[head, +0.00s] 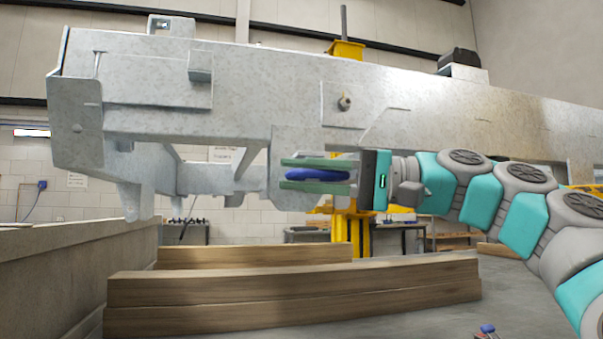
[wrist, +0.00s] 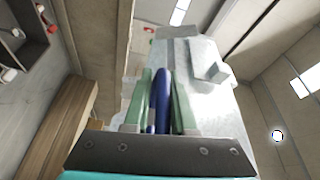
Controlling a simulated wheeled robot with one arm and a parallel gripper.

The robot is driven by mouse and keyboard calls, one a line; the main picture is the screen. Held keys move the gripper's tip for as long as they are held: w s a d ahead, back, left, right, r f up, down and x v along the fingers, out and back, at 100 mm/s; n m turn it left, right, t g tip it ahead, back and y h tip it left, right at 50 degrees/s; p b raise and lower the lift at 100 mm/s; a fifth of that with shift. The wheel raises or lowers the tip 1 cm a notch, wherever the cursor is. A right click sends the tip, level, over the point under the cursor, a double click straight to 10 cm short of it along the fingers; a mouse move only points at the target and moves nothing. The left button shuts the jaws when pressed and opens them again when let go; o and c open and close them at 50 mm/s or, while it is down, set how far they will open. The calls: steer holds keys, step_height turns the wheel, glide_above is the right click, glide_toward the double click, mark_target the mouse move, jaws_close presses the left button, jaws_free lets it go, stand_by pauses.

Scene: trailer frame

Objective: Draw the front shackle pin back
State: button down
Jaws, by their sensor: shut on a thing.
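My gripper (head: 287,174), at the end of my grey and teal arm, reaches left to a metal bracket plate (head: 297,142) under the galvanised trailer frame. Its two green fingers lie above and below a long blue part (head: 322,174) and are shut on it. The blue part looks like the handle of the shackle pin; the pin's shank cannot be made out. In the wrist view my gripper (wrist: 160,78) has the blue part (wrist: 159,100) lengthwise between its fingers. Its far end lies against or near the grey metal, and contact cannot be told.
The trailer frame's long beam (head: 440,110) runs above my arm. Stacked timbers (head: 290,293) lie below on the floor. A yellow stand (head: 351,230) is behind the gripper. A low wall (head: 60,255) is at left. Open air lies between gripper and timbers.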

steer(key=shift+s+d+r, duration=0.15)
steer(key=shift+d+r, duration=0.05)
steer(key=shift+r, duration=0.25)
steer(key=s+d, duration=0.1)
steer(key=s, duration=0.5)
steer(key=shift+s+d+p, duration=0.2)
steer(key=shift+d+p, duration=0.15)
steer(key=shift+d, duration=0.05)
steer(key=c, duration=1.1)
jaws_free()
steer(key=shift+o, duration=1.3)
steer(key=shift+f, duration=0.2)
